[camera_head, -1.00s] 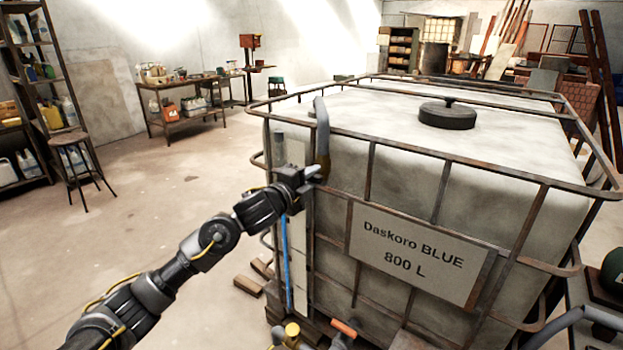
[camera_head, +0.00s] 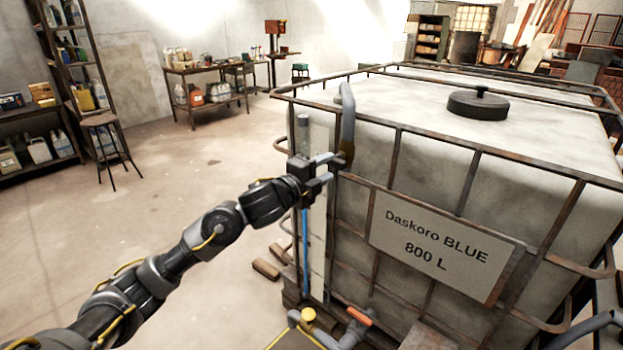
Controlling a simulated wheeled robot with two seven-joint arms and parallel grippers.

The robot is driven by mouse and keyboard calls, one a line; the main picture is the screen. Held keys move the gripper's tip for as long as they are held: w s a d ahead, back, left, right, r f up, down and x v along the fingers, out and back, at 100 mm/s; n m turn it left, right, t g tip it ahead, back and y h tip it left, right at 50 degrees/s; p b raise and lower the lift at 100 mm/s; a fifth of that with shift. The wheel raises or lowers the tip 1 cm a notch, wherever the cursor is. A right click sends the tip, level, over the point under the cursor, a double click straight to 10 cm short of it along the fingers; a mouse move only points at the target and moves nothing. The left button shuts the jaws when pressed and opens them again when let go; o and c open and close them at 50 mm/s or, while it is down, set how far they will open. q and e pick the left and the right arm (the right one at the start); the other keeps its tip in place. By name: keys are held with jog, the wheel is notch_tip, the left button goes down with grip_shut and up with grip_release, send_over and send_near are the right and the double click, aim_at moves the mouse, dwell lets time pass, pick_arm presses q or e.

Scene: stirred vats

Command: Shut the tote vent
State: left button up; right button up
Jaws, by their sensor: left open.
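The tote (camera_head: 560,135) is a pale, caged tank with a sign (camera_head: 440,240) reading "Daskoro BLUE 800 L". A round black lid with a small knob (camera_head: 478,104) sits on its top; from here I cannot tell whether this vent is open or shut. My left gripper (camera_head: 329,168) is at the tote's near left corner, well away from the lid. Its two fingers are apart and nothing shows between them. A bent grey pipe (camera_head: 347,112) with a brownish lower end stands just right of the fingertips. My right gripper is not in view.
A sight tube with blue liquid (camera_head: 305,245) and a pale strip (camera_head: 318,230) run down the tote's corner. An orange-handled valve (camera_head: 359,316) and a yellow cap (camera_head: 308,314) are low in front. Shelves and a bench (camera_head: 205,72) stand behind.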

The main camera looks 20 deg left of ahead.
pick_arm(q)
jog(key=v, duration=0.6)
jog(key=shift+s, duration=0.2)
